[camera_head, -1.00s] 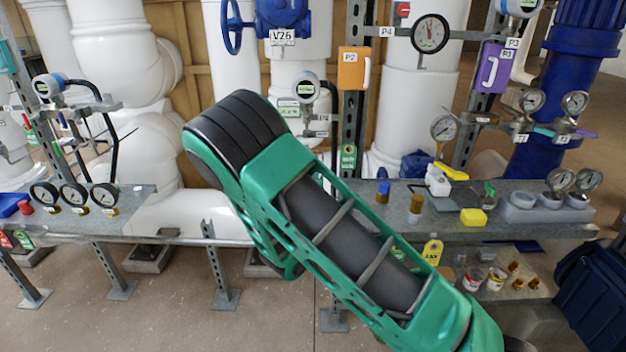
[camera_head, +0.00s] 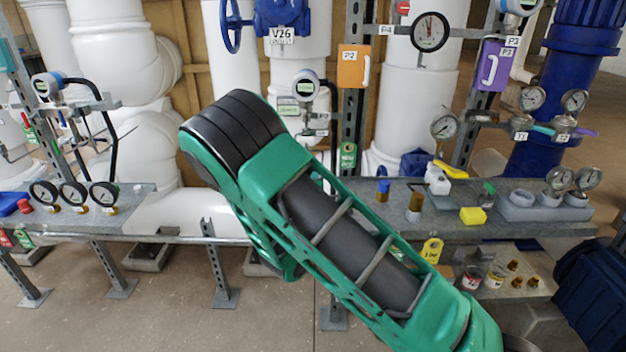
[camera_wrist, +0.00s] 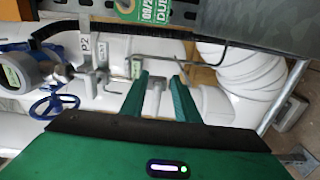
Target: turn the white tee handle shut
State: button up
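In the wrist view, my gripper (camera_wrist: 160,78) is open, with its two green fingers apart. A small pale tee-shaped piece (camera_wrist: 156,84), seemingly the white tee handle, shows between the fingers in the picture. I cannot tell whether it is touched or how far beyond the tips it lies. It is beside a small metal manifold under a round digital transmitter (camera_wrist: 24,73). In the head view, the transmitter (camera_head: 305,86) shows above my arm. My green and black arm hides my gripper and the tee handle there.
A grey bench (camera_head: 440,228) runs across the head view, with gauges, bottles and a yellow block (camera_head: 473,216) on the right. A metal post carries an orange P2 box (camera_head: 350,68). Large white pipes and a blue handwheel (camera_wrist: 55,107) stand close behind the fittings.

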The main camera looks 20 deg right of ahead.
jog(key=v, duration=1)
